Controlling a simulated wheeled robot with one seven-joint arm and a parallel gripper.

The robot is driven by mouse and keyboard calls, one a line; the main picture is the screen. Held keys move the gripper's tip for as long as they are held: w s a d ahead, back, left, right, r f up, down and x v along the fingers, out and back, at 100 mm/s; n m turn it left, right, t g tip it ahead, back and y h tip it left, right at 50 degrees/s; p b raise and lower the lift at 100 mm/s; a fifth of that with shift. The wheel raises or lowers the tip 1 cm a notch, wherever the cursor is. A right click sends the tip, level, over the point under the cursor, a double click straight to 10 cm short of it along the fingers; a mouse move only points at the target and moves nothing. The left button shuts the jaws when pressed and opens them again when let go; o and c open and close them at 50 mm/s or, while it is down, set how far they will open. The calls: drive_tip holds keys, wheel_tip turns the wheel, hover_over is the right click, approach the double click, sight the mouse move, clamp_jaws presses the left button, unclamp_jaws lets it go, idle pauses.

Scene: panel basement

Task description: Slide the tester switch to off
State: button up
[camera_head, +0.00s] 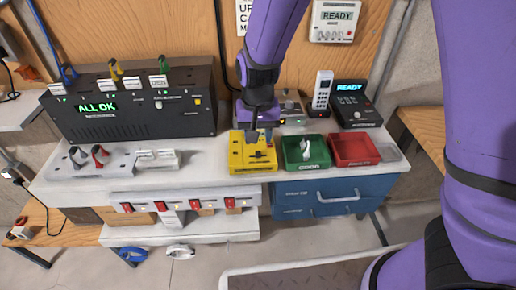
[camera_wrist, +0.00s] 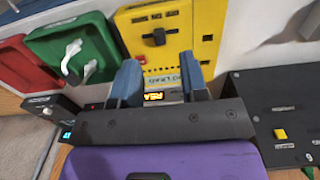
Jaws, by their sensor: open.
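A yellow box (camera_head: 240,158), which looks like the tester, sits on the light bench in the head view. In the wrist view the yellow box (camera_wrist: 205,22) fills the top middle, with a black switch knob (camera_wrist: 155,37) on its face. I cannot read the switch's setting. My gripper (camera_head: 260,136) points down over the box's back edge. In the wrist view its two blue-grey fingers (camera_wrist: 160,80) are apart with nothing held between them, short of the knob. A small lit orange display (camera_wrist: 158,97) shows between the fingers, partly hidden.
A green tray (camera_head: 321,157) with a white item and a red tray (camera_head: 373,152) stand right of the yellow box. A black "ALL OK" panel (camera_head: 135,120) stands at left. A "READY" unit (camera_head: 370,117) and a handset (camera_head: 322,95) stand behind the trays.

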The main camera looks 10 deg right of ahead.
sight(258, 153)
drive_tip(key=shift+f, duration=2.65)
drive_tip(key=shift+c, duration=0.4)
clamp_jaws()
